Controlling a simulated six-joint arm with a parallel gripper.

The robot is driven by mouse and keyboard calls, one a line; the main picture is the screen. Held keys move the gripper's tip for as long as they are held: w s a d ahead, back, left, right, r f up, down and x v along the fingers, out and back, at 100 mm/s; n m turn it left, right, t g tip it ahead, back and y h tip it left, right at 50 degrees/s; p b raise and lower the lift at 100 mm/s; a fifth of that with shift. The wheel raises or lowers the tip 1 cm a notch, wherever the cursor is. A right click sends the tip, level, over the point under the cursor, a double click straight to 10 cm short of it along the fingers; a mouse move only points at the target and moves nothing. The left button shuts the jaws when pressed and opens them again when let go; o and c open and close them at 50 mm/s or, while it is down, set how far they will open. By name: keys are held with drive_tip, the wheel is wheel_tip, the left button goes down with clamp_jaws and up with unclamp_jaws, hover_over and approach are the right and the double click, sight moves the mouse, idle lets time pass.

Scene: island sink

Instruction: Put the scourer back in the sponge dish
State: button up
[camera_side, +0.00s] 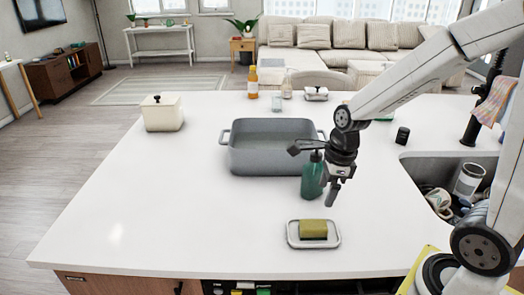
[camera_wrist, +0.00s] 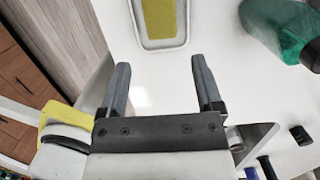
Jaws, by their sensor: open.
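The scourer (camera_side: 313,228), yellow with a dark green layer, lies in the white sponge dish (camera_side: 293,240) near the front of the white counter. My gripper (camera_side: 332,203) is open and empty, above the counter slightly behind and to the right of the dish in the side view. In the wrist view the scourer (camera_wrist: 159,18) shows its yellow face inside the dish rim (camera_wrist: 163,45), beyond my open fingers (camera_wrist: 160,70). The fingers are apart from both. The top of the dish is cut off there.
A green pump bottle (camera_side: 312,178) stands close beside my gripper, partly hidden by it. A grey roasting pan (camera_side: 270,155) is behind it. The sink (camera_side: 450,175) with mugs is at the right. A cream canister (camera_side: 161,114) stands at the left; the counter's left front is clear.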

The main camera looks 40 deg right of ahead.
idle(0.3)
drive_tip(key=n, duration=0.4)
drive_tip(key=f+n, duration=0.1)
drive_tip(key=n, duration=0.3)
drive_tip(key=s+a+n, duration=0.1)
drive_tip(key=n, duration=0.3)
drive_tip(key=shift+a+f+n+t+h, duration=0.1)
drive_tip(key=shift+f+n+t+h, duration=0.2)
drive_tip(key=shift+f+n+h, duration=0.1)
drive_tip(key=n, duration=0.6)
drive_tip(key=shift+s+a+f+n, duration=0.2)
drive_tip(key=shift+a+f+n, duration=0.15)
drive_tip(key=shift+f+n, duration=0.05)
drive_tip(key=n, duration=0.7)
drive_tip(key=shift+s+a+f+t, duration=0.25)
drive_tip(key=shift+a+f+t, duration=0.15)
